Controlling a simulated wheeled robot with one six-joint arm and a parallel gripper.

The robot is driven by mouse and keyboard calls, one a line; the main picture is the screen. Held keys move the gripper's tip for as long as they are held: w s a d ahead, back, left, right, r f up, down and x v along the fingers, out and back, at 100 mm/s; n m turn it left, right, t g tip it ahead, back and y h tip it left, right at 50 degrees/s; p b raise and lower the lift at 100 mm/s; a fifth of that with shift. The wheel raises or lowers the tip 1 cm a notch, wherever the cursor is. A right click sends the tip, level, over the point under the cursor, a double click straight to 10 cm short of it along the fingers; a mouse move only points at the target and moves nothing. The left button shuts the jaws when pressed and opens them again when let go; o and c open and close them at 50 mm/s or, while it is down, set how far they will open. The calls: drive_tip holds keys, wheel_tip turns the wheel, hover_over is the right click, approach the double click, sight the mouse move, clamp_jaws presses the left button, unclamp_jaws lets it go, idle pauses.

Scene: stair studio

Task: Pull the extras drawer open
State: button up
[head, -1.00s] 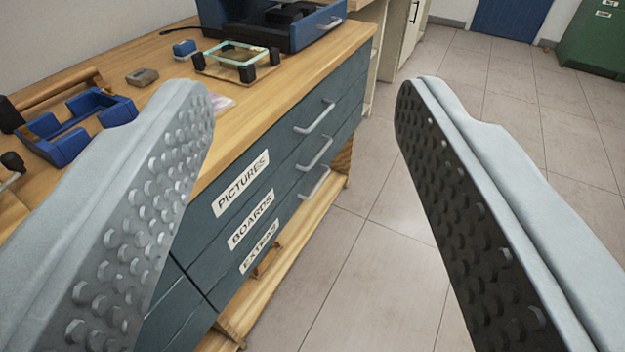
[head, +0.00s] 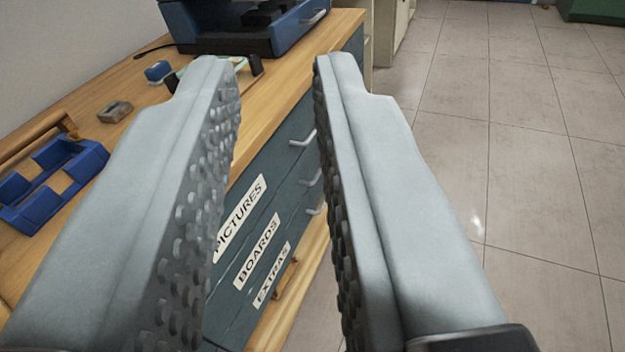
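The extras drawer (head: 262,296) is the lowest of three dark blue-green drawers in the wooden bench, with a white EXTRAS label (head: 271,275). Its grey bar handle (head: 317,208) shows just left of my right finger, which partly covers it. The drawer looks shut. Above it are the BOARDS drawer, with its handle (head: 311,180), and the PICTURES drawer, with its handle (head: 303,140). My gripper (head: 277,62) is open and empty, its two grey studded fingers apart in front of the drawer fronts. No contact with a handle can be made out.
The wooden bench top (head: 150,88) carries a blue machine (head: 240,28) at the back, a blue slotted holder (head: 50,185), a small grey-brown block (head: 114,111) and a small blue block (head: 158,71). The tiled floor (head: 500,150) at right is clear.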

drive_tip(key=w+d+f+m+y, duration=0.1)
drive_tip(key=w+d+f+m, duration=0.15)
drive_tip(key=w+f, duration=1.05)
drive_tip(key=w+d+f+m+y, duration=0.15)
drive_tip(key=w+f+m, duration=0.25)
drive_tip(key=w+f, duration=0.95)
wheel_tip(320, 180, down, 35)
drive_tip(key=w+d+m+t+y, duration=0.1)
drive_tip(key=w+d+m+y, duration=0.15)
drive_tip(key=m, duration=0.55)
drive_tip(key=x, duration=1.1)
drive_tip(key=r+x, duration=0.1)
drive_tip(key=x, duration=0.5)
drive_tip(key=shift+s, duration=0.1)
clamp_jaws()
